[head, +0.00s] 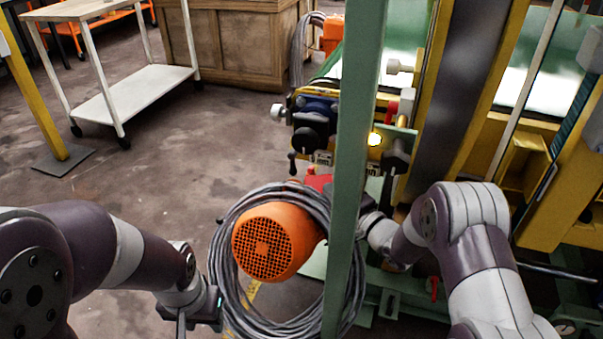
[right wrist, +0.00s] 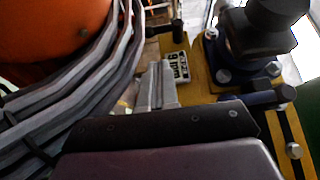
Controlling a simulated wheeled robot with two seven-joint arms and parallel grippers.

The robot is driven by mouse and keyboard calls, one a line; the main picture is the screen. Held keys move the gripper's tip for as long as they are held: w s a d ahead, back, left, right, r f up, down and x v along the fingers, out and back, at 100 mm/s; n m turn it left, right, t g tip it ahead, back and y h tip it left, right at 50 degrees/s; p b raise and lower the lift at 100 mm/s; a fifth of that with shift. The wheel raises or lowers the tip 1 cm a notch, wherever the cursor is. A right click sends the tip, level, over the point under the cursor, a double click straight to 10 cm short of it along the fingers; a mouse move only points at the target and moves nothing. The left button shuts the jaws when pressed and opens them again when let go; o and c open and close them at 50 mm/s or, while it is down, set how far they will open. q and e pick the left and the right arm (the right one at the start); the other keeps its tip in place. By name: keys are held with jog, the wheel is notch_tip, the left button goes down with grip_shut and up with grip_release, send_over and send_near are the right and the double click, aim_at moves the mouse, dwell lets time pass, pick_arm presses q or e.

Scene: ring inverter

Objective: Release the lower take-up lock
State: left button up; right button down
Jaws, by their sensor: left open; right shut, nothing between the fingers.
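The take-up assembly (head: 318,108) sits behind the green post in the head view, with black knobs, levers and small white labels. I cannot tell for sure which part is the lower lock.
An orange motor (head: 268,243) with a grey cable coil (head: 226,262) around it stands between my arms. The green post (head: 352,130) blocks part of the view. A white cart (head: 135,92) and a wooden crate (head: 232,45) stand at the back left.

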aim_at(294, 160)
jog(key=b+x, duration=0.4)
jog(key=x, duration=0.6)
jog(key=shift+b, duration=0.4)
jog(key=shift+a, duration=0.1)
